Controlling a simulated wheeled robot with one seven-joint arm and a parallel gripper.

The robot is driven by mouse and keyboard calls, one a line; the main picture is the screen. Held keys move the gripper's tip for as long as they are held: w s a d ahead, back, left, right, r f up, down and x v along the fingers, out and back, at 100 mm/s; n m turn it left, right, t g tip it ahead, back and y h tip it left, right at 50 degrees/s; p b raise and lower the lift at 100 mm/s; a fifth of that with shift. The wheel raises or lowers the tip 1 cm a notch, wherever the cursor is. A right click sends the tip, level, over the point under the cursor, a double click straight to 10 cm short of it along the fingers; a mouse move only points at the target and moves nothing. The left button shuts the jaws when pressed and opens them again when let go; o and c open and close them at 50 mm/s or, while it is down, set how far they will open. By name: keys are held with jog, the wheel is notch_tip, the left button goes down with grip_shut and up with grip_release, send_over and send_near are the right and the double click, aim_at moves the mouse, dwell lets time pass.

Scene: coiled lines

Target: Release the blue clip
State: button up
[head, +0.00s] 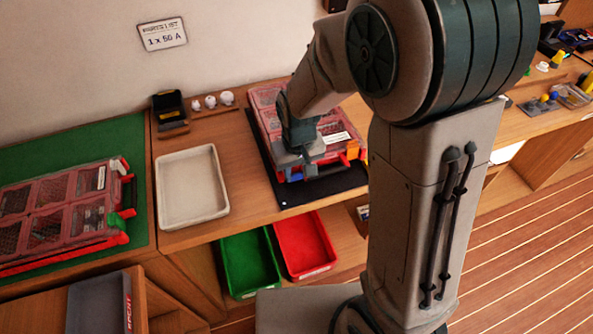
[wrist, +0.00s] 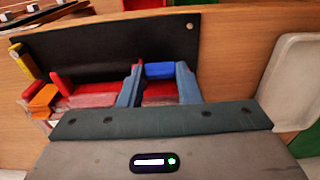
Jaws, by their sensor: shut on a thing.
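The blue clip (wrist: 160,70) sits between the two fingers of my gripper (wrist: 160,84) at the front edge of a red organiser case (wrist: 84,100). The fingers are closed on its two sides. In the head view my gripper (head: 298,172) is over the front left of the case (head: 263,98), and the blue clip (head: 295,177) shows as a small patch below it. I cannot tell from these views whether the clip is latched or lifted. The gripper body and arm hide part of the case.
Red (wrist: 61,85), orange (wrist: 43,96) and yellow (wrist: 20,58) pieces are beside the gripper. The case lies on a black mat (wrist: 100,45). A white tray (head: 190,190) is to the left. Green (head: 248,262) and red (head: 305,245) bins sit below the worktop edge.

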jog(key=shift+s+f+t+b, duration=0.2)
jog(key=shift+f+t+b, duration=0.2)
jog(key=shift+b, duration=0.4)
jog(key=shift+r+t+b, duration=0.15)
jog(key=shift+t+b, duration=0.15)
jog(key=shift+d, duration=0.1)
jog(key=o, duration=1)
jog(key=shift+s, duration=0.1)
jog(key=shift+r, duration=0.15)
jog(key=r, duration=0.4)
jog(key=s+r, duration=0.1)
jog(key=r, duration=0.4)
jog(key=s+r, duration=0.1)
jog(key=r, duration=0.3)
jog(key=shift+s+d+r, duration=0.2)
jog(key=shift+d, duration=0.15)
